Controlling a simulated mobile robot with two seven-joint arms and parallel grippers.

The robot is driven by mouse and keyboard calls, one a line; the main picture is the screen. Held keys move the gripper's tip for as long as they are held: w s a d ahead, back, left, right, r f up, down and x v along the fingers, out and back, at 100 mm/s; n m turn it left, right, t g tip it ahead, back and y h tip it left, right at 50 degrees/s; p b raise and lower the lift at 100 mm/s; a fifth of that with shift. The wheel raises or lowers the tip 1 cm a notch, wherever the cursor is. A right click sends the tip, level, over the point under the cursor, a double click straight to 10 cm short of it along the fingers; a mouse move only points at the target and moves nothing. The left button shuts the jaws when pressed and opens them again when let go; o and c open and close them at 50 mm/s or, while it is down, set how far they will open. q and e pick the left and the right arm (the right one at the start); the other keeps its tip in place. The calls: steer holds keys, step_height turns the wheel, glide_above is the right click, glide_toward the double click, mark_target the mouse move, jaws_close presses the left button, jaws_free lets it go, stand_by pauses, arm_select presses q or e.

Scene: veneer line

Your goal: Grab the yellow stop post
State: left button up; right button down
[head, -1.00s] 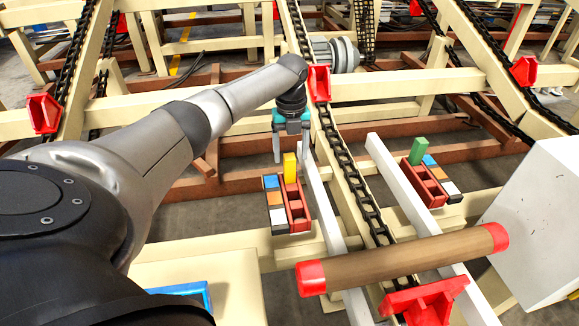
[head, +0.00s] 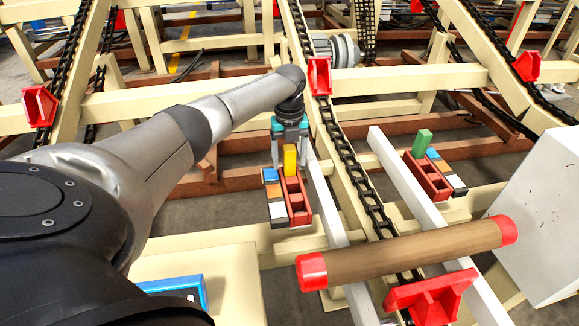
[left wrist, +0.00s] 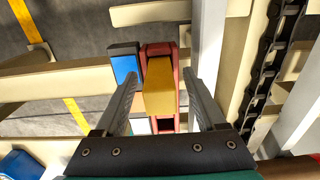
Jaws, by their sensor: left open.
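The yellow stop post (head: 290,160) stands upright in the back of a red slotted holder (head: 297,205). In the left wrist view the yellow post (left wrist: 160,86) lies between the two fingers, with a gap on each side. My left gripper (head: 289,155) is open, its fingers reaching down around the post without visibly closing on it. The red holder also shows in the left wrist view (left wrist: 167,123) under and around the post. My right gripper is not in view.
A red-ended log (head: 400,255) lies across the rails.

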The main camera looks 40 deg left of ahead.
arm_select(q)
steer(key=shift+c, duration=0.4)
jaws_close()
